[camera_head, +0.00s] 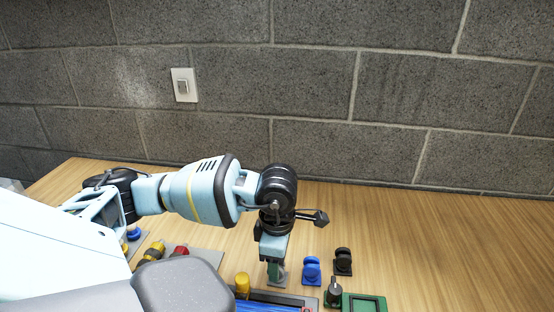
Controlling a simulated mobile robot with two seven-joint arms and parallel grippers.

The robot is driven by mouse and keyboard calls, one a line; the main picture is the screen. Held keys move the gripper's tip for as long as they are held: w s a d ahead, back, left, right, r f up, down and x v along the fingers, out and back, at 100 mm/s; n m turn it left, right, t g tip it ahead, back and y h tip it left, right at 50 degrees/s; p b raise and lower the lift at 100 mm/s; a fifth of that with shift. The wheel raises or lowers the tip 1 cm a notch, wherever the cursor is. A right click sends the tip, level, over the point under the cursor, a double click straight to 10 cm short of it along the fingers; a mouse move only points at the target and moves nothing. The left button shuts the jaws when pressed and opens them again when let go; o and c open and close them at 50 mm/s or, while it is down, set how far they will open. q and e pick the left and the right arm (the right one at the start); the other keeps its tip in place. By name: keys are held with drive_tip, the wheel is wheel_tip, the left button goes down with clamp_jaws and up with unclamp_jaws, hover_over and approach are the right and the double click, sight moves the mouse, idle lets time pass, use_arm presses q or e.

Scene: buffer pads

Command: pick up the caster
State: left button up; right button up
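A blue caster-like piece (312,268) stands on the wooden table, and a black one of similar shape (343,260) stands just behind it to the right. Which one is the task's caster is not clear from this view. My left gripper (276,272) points down just left of the blue piece and apart from it. Something greyish-green shows at its fingertips, too small to make out, so I cannot tell whether the fingers are open or shut. My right gripper is out of view.
A yellow piece (242,284) and a blue tray edge (275,307) lie at the front. A black knob-like piece (333,290) stands beside a green tray (364,303). Yellow and red parts lie left, partly behind my arm. The table's right side (460,250) is clear; a block wall stands behind.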

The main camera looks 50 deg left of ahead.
use_arm(q)
drive_tip(key=shift+f, duration=1.15)
drive_tip(key=c, duration=1.1)
drive_tip(key=shift+r, duration=0.1)
